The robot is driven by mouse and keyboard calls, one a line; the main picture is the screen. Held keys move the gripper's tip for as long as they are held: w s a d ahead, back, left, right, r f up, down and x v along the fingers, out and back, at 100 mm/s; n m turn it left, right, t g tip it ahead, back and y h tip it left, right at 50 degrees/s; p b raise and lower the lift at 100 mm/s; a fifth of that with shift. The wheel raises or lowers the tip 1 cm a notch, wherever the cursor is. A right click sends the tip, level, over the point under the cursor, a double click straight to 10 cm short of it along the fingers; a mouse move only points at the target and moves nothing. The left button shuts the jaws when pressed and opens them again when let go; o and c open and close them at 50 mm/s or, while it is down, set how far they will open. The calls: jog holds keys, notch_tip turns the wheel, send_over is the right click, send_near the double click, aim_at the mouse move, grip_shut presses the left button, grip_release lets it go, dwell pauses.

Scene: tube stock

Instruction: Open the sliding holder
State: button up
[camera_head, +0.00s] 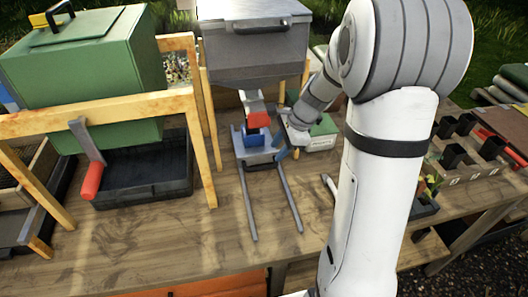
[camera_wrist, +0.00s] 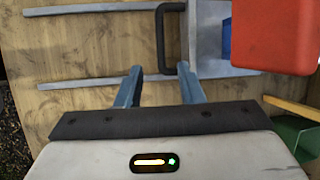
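The sliding holder (camera_head: 257,155) is a small blue-and-grey tray under the grey hopper, at the back end of two grey rails (camera_head: 287,195). In the wrist view the holder (camera_wrist: 208,45) shows at the upper right, with its dark loop handle (camera_wrist: 160,40) facing left. My gripper (camera_wrist: 159,72) is open, with blue fingers. In that view its tips lie on either side of the handle's near end, with no clear contact. In the head view my gripper (camera_head: 284,147) is at the holder's right side, partly hidden by my arm.
A green box (camera_head: 322,132) stands just right of my gripper. A green bin (camera_head: 90,75) on a wooden frame stands left, over a black tray (camera_head: 140,175). The tabletop around the rails is clear.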

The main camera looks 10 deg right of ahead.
aim_at(268, 167)
jog(key=x, duration=0.8)
jog(key=shift+d, duration=0.1)
grip_shut()
dwell(0.4)
